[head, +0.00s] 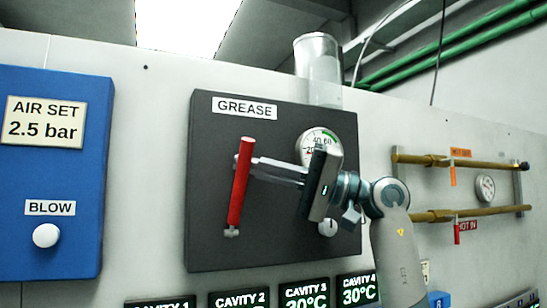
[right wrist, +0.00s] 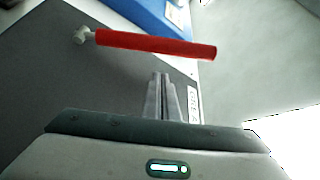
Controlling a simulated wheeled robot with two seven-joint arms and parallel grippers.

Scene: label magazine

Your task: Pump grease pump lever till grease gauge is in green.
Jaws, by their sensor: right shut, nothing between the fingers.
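The red grease pump lever (head: 240,185) stands nearly upright, its top leaning slightly right, on the dark GREASE panel (head: 285,225). In the right wrist view the red lever (right wrist: 155,45) lies across the picture ahead of my fingers. My right gripper (head: 256,168) is shut and empty, its fingertips just right of the lever's upper half. In the right wrist view my fingertips (right wrist: 161,77) show a small gap to the lever.
A clear cylinder (head: 318,68) stands above the panel. A blue AIR SET box (head: 85,190) with a white BLOW button (head: 46,235) is at left. Brass pipes (head: 465,213) with a second gauge (head: 485,187) are at right. Cavity temperature displays (head: 305,293) lie below.

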